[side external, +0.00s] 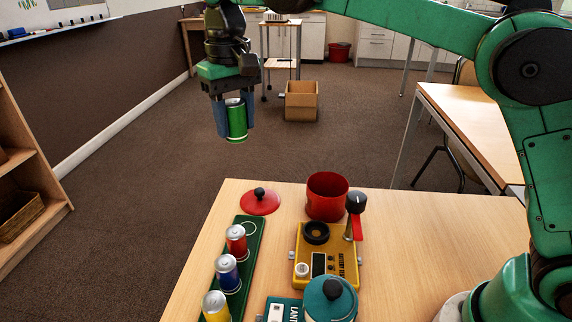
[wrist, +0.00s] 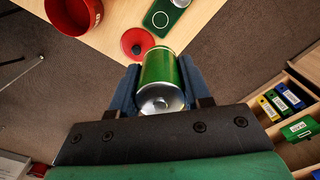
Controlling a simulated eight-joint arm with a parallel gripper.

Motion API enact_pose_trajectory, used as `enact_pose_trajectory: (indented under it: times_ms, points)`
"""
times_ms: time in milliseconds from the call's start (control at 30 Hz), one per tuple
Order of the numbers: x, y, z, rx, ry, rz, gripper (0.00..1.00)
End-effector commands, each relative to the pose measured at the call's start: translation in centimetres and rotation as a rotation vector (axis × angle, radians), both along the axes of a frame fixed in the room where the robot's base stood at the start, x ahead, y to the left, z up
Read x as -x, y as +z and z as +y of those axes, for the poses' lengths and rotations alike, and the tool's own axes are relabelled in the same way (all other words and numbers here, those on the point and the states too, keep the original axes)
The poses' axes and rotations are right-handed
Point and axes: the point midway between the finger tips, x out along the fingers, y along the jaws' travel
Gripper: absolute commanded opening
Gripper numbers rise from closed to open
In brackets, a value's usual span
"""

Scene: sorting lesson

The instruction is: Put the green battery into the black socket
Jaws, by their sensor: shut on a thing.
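The green battery (side external: 236,121) is held upright between the blue fingers of my gripper (side external: 233,118), high up and, in the side view, beyond the table's far edge. In the wrist view the battery (wrist: 161,82) sits between the fingers of my gripper (wrist: 160,88), its silver end toward the camera. The black socket (side external: 316,232) is a round ring on the yellow battery tester (side external: 346,262) on the table. The socket looks empty and stands well apart from the battery. The wrist view does not show it.
A green tray (side external: 232,308) holds red (side external: 236,243), blue (side external: 227,273) and yellow (side external: 216,306) batteries and an empty ring spot. A red lid (side external: 260,202), a red pot (side external: 327,196), a lever with a black knob (side external: 356,203) and a teal lidded pot (side external: 330,302) stand around the tester.

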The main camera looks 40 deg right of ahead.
Motion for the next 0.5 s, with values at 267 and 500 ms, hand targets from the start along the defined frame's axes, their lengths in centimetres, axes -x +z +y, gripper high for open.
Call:
enact_pose_trajectory:
  times_ms: [267, 500]
  points:
    - [2.2, -3.4, -3.0, 0.0, -0.004, 0.0, 0.0]
    - [7.2, -8.1, -6.5, 0.0, -0.002, 0.0, 0.0]
